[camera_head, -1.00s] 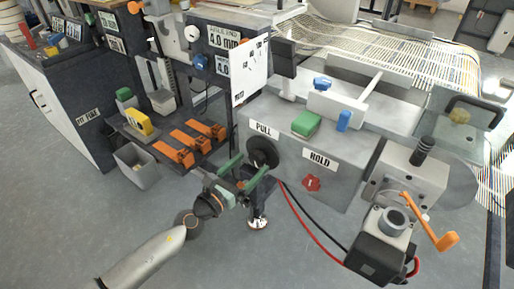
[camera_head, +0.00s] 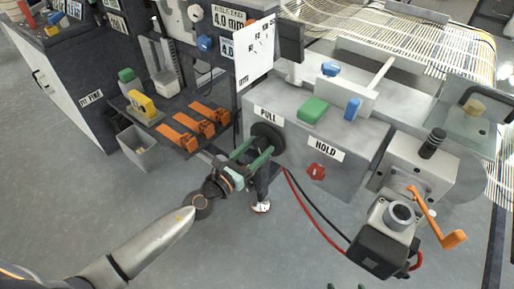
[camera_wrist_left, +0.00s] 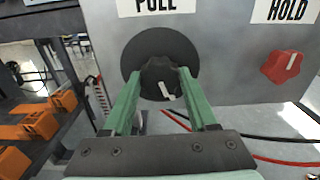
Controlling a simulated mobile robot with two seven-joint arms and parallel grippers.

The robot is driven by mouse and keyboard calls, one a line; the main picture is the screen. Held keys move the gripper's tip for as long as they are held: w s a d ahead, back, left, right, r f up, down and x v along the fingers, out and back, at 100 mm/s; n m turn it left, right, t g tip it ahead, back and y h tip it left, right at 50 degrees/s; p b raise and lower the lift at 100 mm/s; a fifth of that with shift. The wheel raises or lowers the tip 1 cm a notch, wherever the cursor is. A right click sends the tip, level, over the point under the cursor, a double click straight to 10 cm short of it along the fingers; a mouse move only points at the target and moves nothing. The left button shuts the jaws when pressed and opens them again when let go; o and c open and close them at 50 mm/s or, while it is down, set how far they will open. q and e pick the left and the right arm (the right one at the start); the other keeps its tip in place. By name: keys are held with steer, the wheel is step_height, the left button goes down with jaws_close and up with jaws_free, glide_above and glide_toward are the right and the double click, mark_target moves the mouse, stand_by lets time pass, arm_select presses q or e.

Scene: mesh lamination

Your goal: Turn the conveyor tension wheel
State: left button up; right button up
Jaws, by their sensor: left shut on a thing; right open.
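The tension wheel is a black round disc (camera_head: 268,135) on the grey machine front, under the PULL label. In the left wrist view a black lobed knob (camera_wrist_left: 160,76) with a white mark stands out from the black disc (camera_wrist_left: 160,44). My left gripper (camera_head: 258,152) has its green fingers on either side of the knob and is shut on it; the left wrist view shows this gripper (camera_wrist_left: 158,80) close up. Only the fingertips of my right gripper (camera_head: 347,287) show at the bottom edge of the head view, apart and empty.
A red knob (camera_head: 316,172) sits under the HOLD label, right of the wheel. Red and black cables (camera_head: 308,214) hang below. An orange crank (camera_head: 437,218) stands out at the right. Orange clamps (camera_head: 194,126) lie on the shelf at left.

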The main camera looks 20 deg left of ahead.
arm_select(q)
steer(key=c, duration=0.7)
